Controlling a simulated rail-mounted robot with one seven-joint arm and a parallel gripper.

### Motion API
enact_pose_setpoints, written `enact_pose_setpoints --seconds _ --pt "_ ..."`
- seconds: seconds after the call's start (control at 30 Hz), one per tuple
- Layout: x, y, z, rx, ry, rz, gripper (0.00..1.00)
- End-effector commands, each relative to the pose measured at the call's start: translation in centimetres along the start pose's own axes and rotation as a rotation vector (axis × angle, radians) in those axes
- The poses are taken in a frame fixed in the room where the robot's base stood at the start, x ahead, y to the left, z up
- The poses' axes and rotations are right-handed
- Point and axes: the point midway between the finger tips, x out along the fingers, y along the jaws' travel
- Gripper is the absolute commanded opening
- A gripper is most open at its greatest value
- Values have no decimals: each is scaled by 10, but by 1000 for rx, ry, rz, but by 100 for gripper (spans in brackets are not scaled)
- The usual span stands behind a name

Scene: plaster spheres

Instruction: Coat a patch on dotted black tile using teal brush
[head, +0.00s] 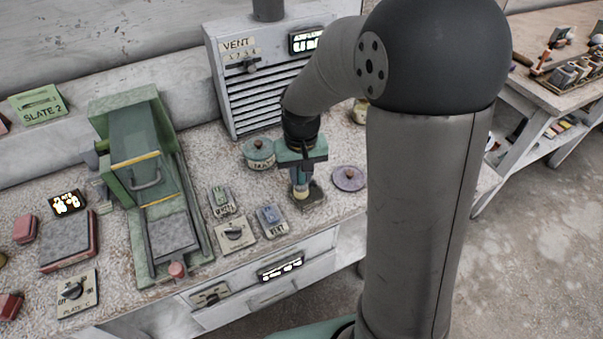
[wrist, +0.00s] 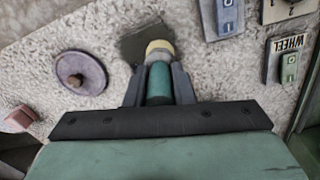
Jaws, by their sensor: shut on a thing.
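My gripper (head: 299,178) points down over the bench, shut on the teal brush (wrist: 159,82). In the wrist view the teal handle sits between the two fingers, with a cream-yellow end beyond them. A dark square tile (head: 315,197) lies on the bench under the brush. It also shows in the wrist view (wrist: 138,44), partly hidden by the brush end. Its dots are too small to make out. The brush end overlaps the tile in both views; I cannot tell whether they touch.
A round purple lid with a knob (head: 349,178) lies right of the tile, and a green lidded pot (head: 258,153) stands behind left. Switch boxes (head: 271,220) sit to the left. A slatted vent unit (head: 262,85) stands behind, and a green machine (head: 150,180) further left.

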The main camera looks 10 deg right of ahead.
Motion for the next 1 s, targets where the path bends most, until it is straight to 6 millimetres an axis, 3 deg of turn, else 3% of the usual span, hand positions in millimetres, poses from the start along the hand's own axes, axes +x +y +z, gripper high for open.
enact_pose_setpoints --seconds 0.6,1.0 --pt "0 -10 -30 -1 -1 0 0" --pt "-4 -10 -28 0 1 0 0"
